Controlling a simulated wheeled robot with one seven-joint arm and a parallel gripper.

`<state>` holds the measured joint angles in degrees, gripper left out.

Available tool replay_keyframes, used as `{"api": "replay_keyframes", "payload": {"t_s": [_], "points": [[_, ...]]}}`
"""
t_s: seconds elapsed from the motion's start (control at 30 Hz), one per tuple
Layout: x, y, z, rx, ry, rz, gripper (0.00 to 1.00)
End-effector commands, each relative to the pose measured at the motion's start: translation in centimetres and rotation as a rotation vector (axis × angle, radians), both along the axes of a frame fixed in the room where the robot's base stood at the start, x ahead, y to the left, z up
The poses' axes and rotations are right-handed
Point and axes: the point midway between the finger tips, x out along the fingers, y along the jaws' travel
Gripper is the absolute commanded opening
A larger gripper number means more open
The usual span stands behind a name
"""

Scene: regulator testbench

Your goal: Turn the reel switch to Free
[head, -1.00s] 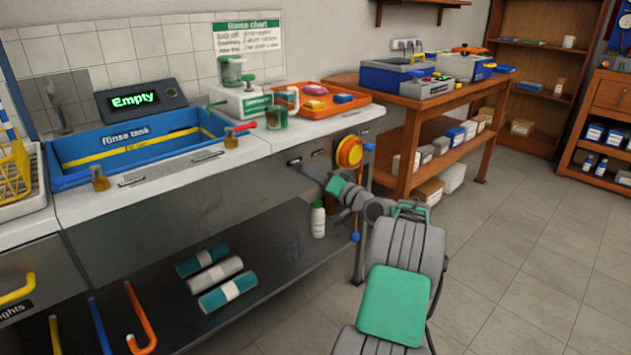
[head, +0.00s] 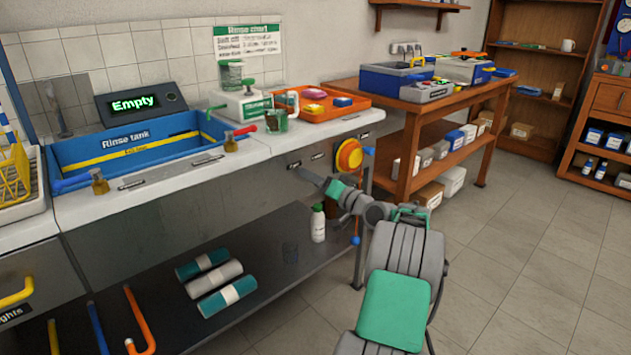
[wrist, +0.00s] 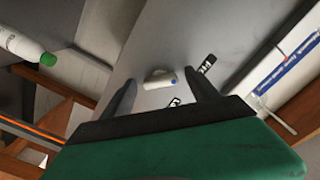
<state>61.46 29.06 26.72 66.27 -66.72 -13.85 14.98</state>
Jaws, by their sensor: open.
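My gripper (wrist: 159,84) is open, with one dark finger on each side of the switch. I cannot tell whether either finger touches it. In the head view my gripper (head: 303,173) is at the panel below the counter edge and hides the switch. The round orange-yellow reel (head: 348,154) is just right of it.
A blue rinse tank (head: 130,147) and an orange tray (head: 340,109) are on the counter above. A wooden bench (head: 440,101) stands to the right. Floor to the right is clear.

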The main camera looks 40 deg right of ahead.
Motion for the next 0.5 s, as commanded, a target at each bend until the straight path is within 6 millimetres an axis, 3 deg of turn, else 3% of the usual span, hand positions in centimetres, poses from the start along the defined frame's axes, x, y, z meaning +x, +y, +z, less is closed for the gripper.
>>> {"api": "replay_keyframes", "payload": {"t_s": [0.13, 0.4, 0.5], "points": [[-1.1, -0.1, 0.2, 0.000, 0.001, -0.002, 0.69], [-6.5, -0.3, 0.2, 0.001, 0.001, -0.003, 0.69], [-7.5, -0.3, 0.1, 0.001, 0.000, -0.001, 0.69]]}}
